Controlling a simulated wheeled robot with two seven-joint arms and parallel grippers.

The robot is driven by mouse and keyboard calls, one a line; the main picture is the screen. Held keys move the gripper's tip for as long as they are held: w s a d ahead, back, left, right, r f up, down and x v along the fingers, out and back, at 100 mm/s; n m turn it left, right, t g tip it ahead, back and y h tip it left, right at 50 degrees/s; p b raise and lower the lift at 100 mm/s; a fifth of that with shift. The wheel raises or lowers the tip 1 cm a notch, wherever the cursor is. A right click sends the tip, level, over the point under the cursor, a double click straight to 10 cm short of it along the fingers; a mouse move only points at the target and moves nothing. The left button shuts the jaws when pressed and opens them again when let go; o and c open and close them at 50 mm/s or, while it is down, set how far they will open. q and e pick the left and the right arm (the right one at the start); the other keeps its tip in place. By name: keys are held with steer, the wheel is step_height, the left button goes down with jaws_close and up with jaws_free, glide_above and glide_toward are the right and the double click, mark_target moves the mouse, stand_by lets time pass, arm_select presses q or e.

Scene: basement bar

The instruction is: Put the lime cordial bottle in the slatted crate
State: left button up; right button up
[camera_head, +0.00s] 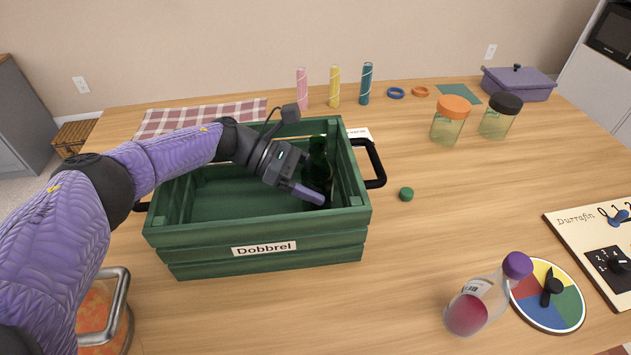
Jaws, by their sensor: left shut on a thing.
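The green slatted crate (200,262), labelled "Dobbrel", stands on the wooden table with black handles at its ends. A dark green bottle (318,160), which I take for the lime cordial bottle, is upright or nearly so inside the crate near its right end. My left gripper (314,192) reaches into the crate from the left and is shut on the bottle. The bottle's lower part is hidden by the fingers and the crate, so I cannot tell whether it touches the crate floor. My right gripper is not in view.
A small green cap (406,194) lies right of the crate. A bottle with red liquid (467,312) and a colour wheel (566,308) are at front right. Two jars (450,128) stand behind. A glass container (105,318) is at front left. The table right of the crate is mostly clear.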

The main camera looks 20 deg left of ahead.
arm_select(q)
steer(key=shift+f, duration=0.1)
steer(key=o, duration=1.3)
steer(key=shift+a+r, duration=0.15)
steer(key=shift+r, duration=0.1)
steer(key=v, duration=0.7)
steer(key=shift+a, duration=0.1)
